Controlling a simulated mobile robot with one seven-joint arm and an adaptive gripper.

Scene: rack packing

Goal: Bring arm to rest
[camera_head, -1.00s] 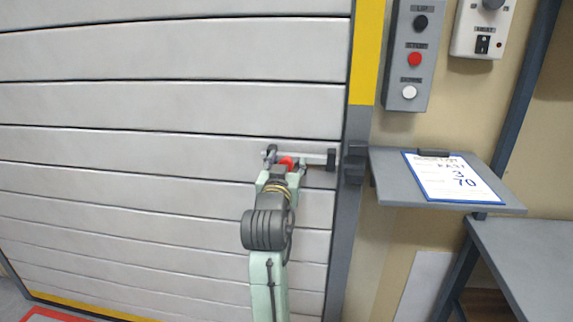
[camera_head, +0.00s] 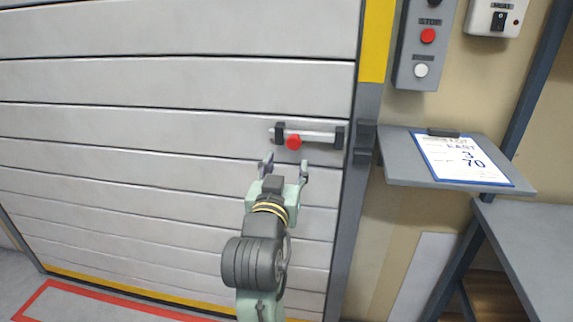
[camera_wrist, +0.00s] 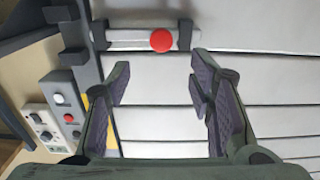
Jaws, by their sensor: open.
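My gripper (camera_head: 285,170) is open and empty, in front of the roller door (camera_head: 160,130). It is just below a sliding bolt (camera_head: 318,136) with a red knob (camera_head: 293,142), and clear of it. In the wrist view my gripper (camera_wrist: 160,85) has its two fingers spread wide. The red knob (camera_wrist: 161,40) and the bolt (camera_wrist: 125,36) lie beyond the fingertips there, with nothing between the fingers.
A grey control box (camera_head: 426,45) hangs on the wall right of the yellow-and-grey door post (camera_head: 377,40). A shelf (camera_head: 400,165) with a clipboard (camera_head: 463,160) juts out below it. A grey table (camera_head: 535,235) stands at the right. Red lines (camera_head: 90,299) mark the floor.

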